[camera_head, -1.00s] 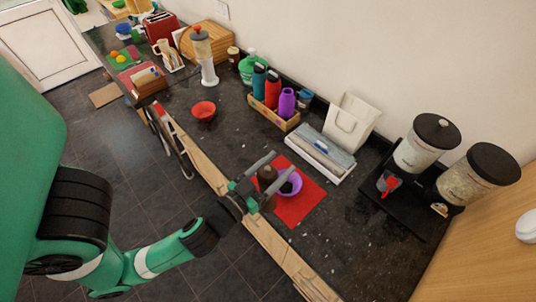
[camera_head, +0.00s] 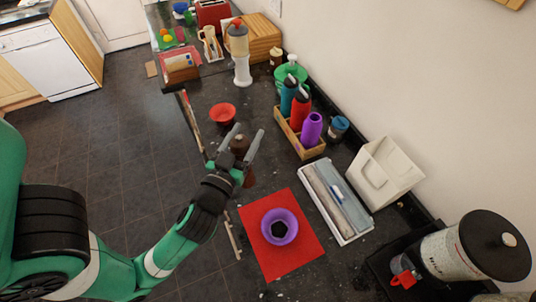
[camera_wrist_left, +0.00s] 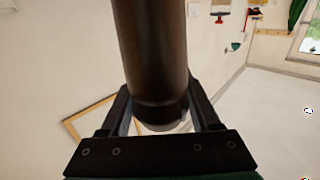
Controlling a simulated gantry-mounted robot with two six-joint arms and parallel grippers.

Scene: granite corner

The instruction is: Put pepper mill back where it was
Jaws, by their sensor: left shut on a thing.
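The pepper mill (camera_head: 240,145) is dark brown and sits between the fingers of my left gripper (camera_head: 244,147), which is shut on it. In the left wrist view the mill (camera_wrist_left: 150,50) is a large dark cylinder rising between the fingers (camera_wrist_left: 163,115). In the head view the gripper and mill are near the counter's front edge, between the red bowl (camera_head: 222,113) and the red mat (camera_head: 254,248). I cannot tell the height of the mill above the counter. The purple bowl (camera_head: 270,218) stands on the mat, with something dark inside. My right gripper is not in view.
A wooden caddy (camera_head: 300,146) with several bottles stands right of the gripper. A tall dispenser (camera_head: 240,65) stands farther back. Dark counter is bare around the red bowl.

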